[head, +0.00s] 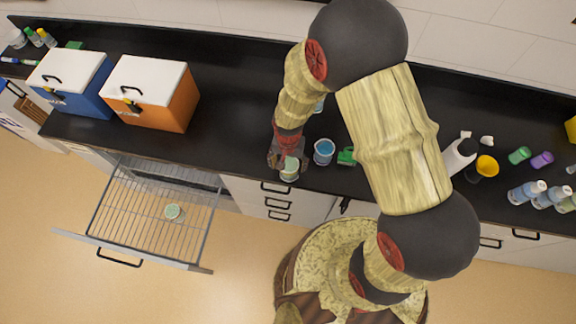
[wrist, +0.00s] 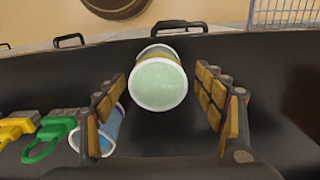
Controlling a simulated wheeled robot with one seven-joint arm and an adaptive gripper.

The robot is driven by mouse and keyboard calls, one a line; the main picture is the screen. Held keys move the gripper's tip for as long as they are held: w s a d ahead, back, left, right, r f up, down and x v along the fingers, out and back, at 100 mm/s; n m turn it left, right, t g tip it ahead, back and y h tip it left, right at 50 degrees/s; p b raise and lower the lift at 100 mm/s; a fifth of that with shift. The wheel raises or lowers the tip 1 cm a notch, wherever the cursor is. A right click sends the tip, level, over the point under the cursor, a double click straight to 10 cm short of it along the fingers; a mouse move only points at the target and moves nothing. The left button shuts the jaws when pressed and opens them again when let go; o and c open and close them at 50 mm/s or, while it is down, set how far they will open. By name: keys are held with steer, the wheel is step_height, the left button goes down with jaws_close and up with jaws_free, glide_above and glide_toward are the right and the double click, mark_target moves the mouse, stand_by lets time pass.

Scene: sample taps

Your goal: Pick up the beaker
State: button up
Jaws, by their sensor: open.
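A beaker with pale green contents (head: 289,173) stands on the black counter near its front edge. In the wrist view the same beaker (wrist: 158,82) shows between the two fingers, toward their tips, with a gap on each side. My gripper (head: 287,160) is open around or just behind the beaker; I cannot tell how deep it sits between the fingers. The wrist view shows the open fingers (wrist: 162,90) with padded inner faces. A second beaker with blue contents (head: 323,150) stands just right of it, partly hidden behind a finger in the wrist view (wrist: 108,132).
A green clamp-like item (head: 346,156) lies right of the blue beaker. A pulled-out wire rack (head: 140,218) holds another pale green beaker (head: 174,212). Blue (head: 72,84) and orange (head: 152,95) coolers stand left. Bottles (head: 527,192) stand right. Counter between the orange cooler and gripper is clear.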

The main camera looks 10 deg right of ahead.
steer(key=shift+s+f, duration=0.15)
steer(key=shift+f, duration=2.2)
steer(key=shift+c, duration=0.2)
steer(key=c, duration=1.1)
steer(key=shift+r, duration=0.15)
